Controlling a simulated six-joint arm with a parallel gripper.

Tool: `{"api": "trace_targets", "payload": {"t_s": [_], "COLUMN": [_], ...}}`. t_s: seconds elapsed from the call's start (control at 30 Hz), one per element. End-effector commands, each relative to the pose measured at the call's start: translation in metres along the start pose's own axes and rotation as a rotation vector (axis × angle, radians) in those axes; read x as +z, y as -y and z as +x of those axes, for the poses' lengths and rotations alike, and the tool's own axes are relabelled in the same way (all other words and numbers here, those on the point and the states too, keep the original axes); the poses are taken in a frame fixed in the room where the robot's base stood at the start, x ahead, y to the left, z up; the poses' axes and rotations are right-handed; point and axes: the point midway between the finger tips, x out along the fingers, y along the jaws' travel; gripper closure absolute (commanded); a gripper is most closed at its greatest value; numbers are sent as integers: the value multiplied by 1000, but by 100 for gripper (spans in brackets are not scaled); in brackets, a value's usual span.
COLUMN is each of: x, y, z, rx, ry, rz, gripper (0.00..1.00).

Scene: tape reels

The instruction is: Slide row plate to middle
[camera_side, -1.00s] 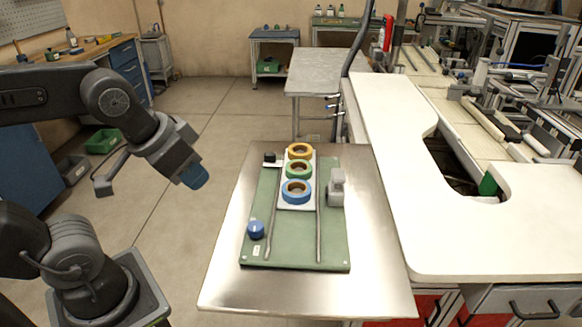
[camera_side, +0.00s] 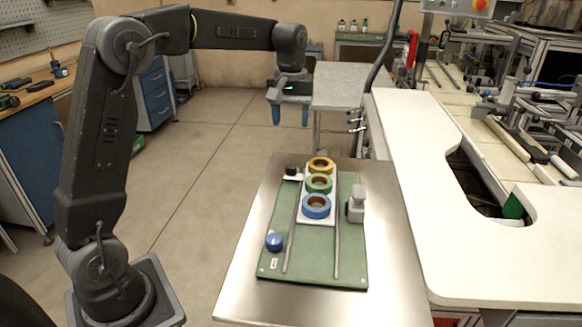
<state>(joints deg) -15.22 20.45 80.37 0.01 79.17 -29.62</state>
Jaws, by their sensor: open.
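The white row plate (camera_side: 317,221) lies between two metal rails on the green board (camera_side: 310,271), toward the board's far end. It carries a yellow reel (camera_side: 320,164) at the back, a green reel (camera_side: 319,184) in the middle and a blue reel (camera_side: 316,207) in front. My gripper (camera_side: 290,116) is open, its two blue fingers pointing down and apart. It appears in the picture above and left of the reels, clear of the plate, with nothing between the fingers.
A blue knob (camera_side: 273,242) sits at the board's left side. A small black block (camera_side: 291,171) stands at the back left, and a grey block (camera_side: 356,204) stands at the right. The steel table (camera_side: 390,270) is bare around the board.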

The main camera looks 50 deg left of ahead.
Motion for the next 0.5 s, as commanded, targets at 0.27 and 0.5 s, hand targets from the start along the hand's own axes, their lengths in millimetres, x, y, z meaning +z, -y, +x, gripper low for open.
{"api": "trace_targets", "payload": {"t_s": [0.27, 0.5], "x": [0, 0], "y": [0, 0], "z": [34, 84], "rx": [-3, -2], "ry": [6, 5], "rz": [-2, 0], "gripper": [43, 43]}}
